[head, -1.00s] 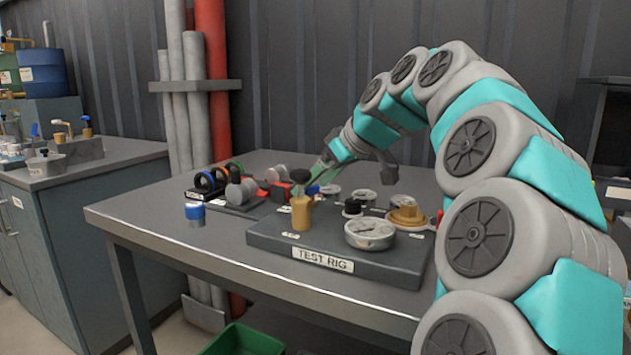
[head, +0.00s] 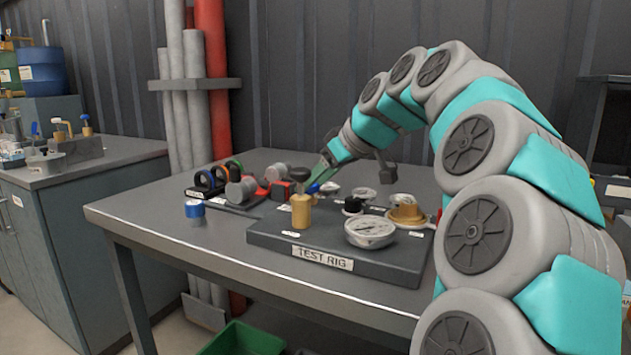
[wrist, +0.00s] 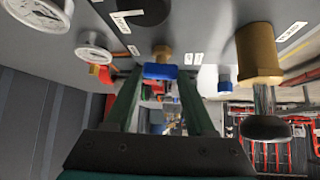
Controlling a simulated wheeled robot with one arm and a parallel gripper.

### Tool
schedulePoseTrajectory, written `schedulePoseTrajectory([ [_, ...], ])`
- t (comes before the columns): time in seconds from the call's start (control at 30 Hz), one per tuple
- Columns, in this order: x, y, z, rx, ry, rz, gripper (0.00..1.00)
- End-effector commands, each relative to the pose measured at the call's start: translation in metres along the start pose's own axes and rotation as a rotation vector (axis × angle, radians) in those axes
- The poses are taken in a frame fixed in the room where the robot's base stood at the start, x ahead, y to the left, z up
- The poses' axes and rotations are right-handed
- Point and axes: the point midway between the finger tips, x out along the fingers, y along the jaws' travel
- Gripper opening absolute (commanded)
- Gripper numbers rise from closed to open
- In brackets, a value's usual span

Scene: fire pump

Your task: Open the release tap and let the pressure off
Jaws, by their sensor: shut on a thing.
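The test rig (head: 270,240) is a grey block on the table with a brass post, gauges and a brass cap. A tap with a blue handle (wrist: 160,71) on a brass stem shows at the middle of the wrist view. Its blue also shows at the rig's back left in the head view (head: 313,188). My gripper (wrist: 160,80) has its green fingers on either side of the blue handle, shut on it. A white dial gauge (head: 370,231) faces up at the rig's front.
The brass cap (head: 407,214) and a black knob (head: 352,205) stand on the rig. Black, grey and red fittings (head: 240,190) lie left of it, with a small blue-topped cylinder (head: 195,209) nearer the edge. The table's front left is clear.

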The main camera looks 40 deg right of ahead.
Motion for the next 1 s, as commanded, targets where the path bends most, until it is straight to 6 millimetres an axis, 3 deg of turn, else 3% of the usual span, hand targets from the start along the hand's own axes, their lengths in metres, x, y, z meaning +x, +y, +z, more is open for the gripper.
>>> schedulePoseTrajectory([
  [0.1, -0.0001, 0.0001, 0.0, 0.0, 0.0, 0.0, 0.0],
  [1.0, 0.0004, 0.0026, -0.0004, -0.179, 0.0, -0.18, 0.0],
])
